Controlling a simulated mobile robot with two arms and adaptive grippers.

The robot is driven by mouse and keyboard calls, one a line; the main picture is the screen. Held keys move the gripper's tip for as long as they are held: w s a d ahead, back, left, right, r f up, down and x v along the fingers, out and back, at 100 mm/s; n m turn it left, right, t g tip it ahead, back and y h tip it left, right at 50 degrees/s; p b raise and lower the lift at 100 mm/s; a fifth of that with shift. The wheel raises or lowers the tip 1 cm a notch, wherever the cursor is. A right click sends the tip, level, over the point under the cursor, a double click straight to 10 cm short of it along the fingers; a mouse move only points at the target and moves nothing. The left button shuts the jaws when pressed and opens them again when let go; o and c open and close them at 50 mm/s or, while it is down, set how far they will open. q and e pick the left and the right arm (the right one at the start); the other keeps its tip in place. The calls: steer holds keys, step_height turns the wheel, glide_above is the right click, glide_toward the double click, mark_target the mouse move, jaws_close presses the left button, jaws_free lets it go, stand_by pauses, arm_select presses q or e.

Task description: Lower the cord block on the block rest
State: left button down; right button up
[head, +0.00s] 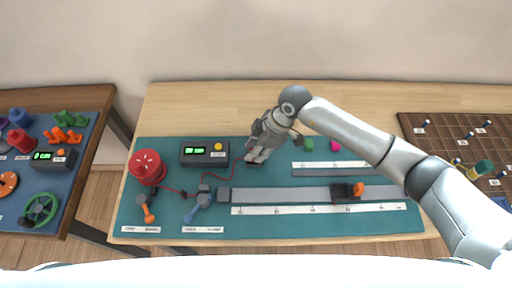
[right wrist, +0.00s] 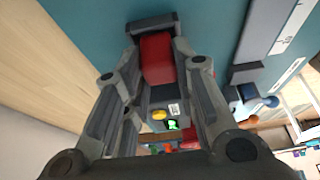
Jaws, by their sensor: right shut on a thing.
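My right gripper (head: 256,157) is low over the back middle of the teal mat. It is shut on a red block, the cord block (right wrist: 158,58), which shows between its fingers in the right wrist view. In the head view the gripper hides the block. A thin red cord (head: 234,176) runs from the red spool (head: 147,167) past the clamps to the gripper's fingertips. My left gripper is not in view.
A box with a green display (head: 205,152) stands left of the gripper. A green block (head: 308,145) and a pink block (head: 334,145) lie to its right. A side table (head: 82,178) stands at left.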

steer(key=shift+f, duration=0.2)
steer(key=shift+f, duration=0.1)
steer(key=o, duration=1)
step_height(320, 180, up, 8)
steer(key=p, duration=0.7)
steer(key=shift+p, duration=0.3)
steer(key=shift+f, duration=0.1)
stand_by(0.5)
